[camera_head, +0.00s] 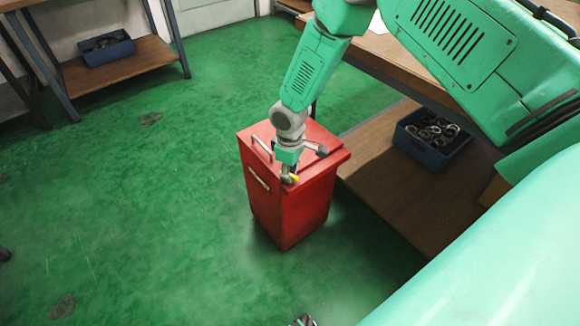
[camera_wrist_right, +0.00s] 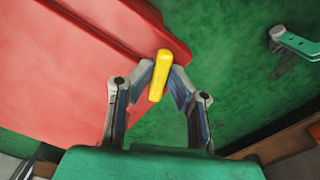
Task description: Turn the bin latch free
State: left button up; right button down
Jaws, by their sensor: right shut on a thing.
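The red bin (camera_head: 291,212) stands upright on the floor with its lid (camera_head: 324,141) down. A yellow latch (camera_head: 294,178) is at the bin's front upper edge, and it shows in the right wrist view (camera_wrist_right: 159,78) at the edge of the red bin. My right gripper (camera_head: 289,174) reaches down to it from above. In the right wrist view its two fingertips are closed on the latch from both sides. The fingers hide part of the latch's base. A small dark piece at the bottom edge of the head view may be my left gripper, too cut off to judge.
A workbench with a lower shelf (camera_head: 375,180) stands close on the right, holding a blue crate (camera_head: 433,139) of rings. Green floor (camera_head: 130,220) is free at left.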

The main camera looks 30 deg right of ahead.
jog(key=n+p, duration=0.1)
jog(key=n, duration=0.2)
jog(key=shift+s+r+p, duration=0.1)
jog(key=shift+p, duration=0.2)
jog(key=n+p, duration=0.1)
jog(key=n, duration=0.2)
jog(key=shift+s+a+n, duration=0.1)
jog(key=shift+n, duration=0.2)
jog(key=n+p, duration=0.1)
jog(key=n, duration=0.2)
jog(key=shift+s, duration=0.1)
jog(key=shift+n+p, duration=0.4)
jog(key=shift+n, duration=1.3)
jog(key=c, duration=1.6)
grip_release()
jog(key=shift+o, duration=0.2)
